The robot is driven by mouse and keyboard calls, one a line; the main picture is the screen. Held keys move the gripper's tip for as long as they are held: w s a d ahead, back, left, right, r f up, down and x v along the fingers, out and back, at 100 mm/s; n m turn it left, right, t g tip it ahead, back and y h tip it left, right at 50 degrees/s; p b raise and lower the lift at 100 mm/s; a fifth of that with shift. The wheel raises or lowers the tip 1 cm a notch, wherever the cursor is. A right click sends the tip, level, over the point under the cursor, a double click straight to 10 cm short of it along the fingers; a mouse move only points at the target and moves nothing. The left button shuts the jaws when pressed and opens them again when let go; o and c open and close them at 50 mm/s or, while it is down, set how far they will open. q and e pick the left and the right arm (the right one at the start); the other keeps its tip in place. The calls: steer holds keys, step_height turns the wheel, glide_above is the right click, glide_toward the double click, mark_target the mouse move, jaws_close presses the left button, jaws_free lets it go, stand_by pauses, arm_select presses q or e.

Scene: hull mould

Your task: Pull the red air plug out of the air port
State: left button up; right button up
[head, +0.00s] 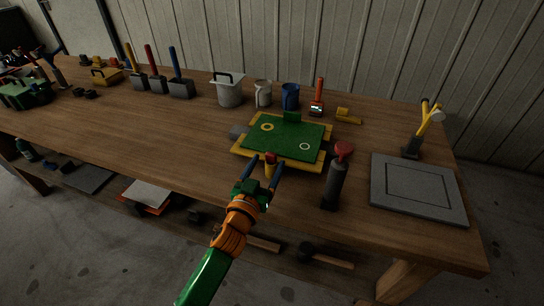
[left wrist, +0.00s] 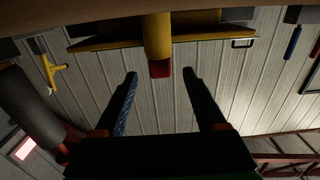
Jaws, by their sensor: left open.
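The red air plug (head: 271,157) shows at the front edge of the green and yellow hull mould (head: 283,136). A yellow cylinder (head: 268,171), which looks like the air port, adjoins it. In the left wrist view the red plug (left wrist: 160,70) is at the end of the yellow cylinder (left wrist: 157,38). My left gripper (head: 266,163) is open, with one finger on each side of the plug. In the left wrist view both fingertips (left wrist: 160,76) stand apart from the plug with gaps on both sides. My right gripper is not in view.
A dark bottle-like tool with a red top (head: 337,175) stands close right of the mould. A grey square panel (head: 418,187) lies farther right. Mugs (head: 290,96), a white pot (head: 229,90) and upright tools stand behind.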

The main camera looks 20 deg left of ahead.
arm_select(q)
steer(key=shift+w+f, duration=0.25)
steer(key=shift+w, duration=0.6)
steer(key=shift+s+r, duration=0.1)
steer(key=shift+s, duration=0.05)
steer(key=c, duration=0.5)
jaws_close()
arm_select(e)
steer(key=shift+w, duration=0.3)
